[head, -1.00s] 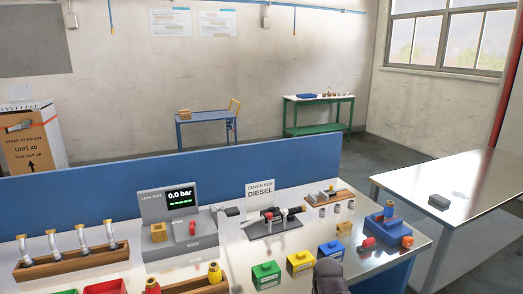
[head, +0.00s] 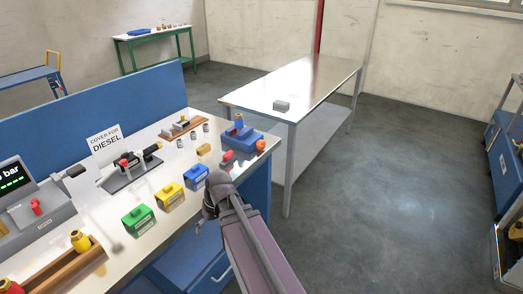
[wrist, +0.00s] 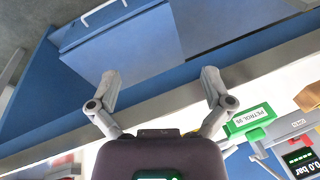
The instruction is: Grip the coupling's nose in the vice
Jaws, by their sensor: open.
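A blue block-like fixture, which looks like the vice (head: 240,139), stands at the bench's far right corner in the head view, with an orange round part at its right. Yellow-topped fittings (head: 80,240) sit in a wooden rack at the front left; which thing is the coupling is unclear. My gripper (head: 211,203) is beyond the bench's front edge, short of the vice. In the wrist view my gripper (wrist: 158,92) is open, with nothing between its fingers.
Green (head: 138,220), yellow (head: 170,196) and blue (head: 196,176) boxes line the bench front beside my gripper. A nozzle (head: 133,166) lies in a black stand behind them. A steel table (head: 300,85) stands right of the bench. The floor (head: 390,180) there is clear.

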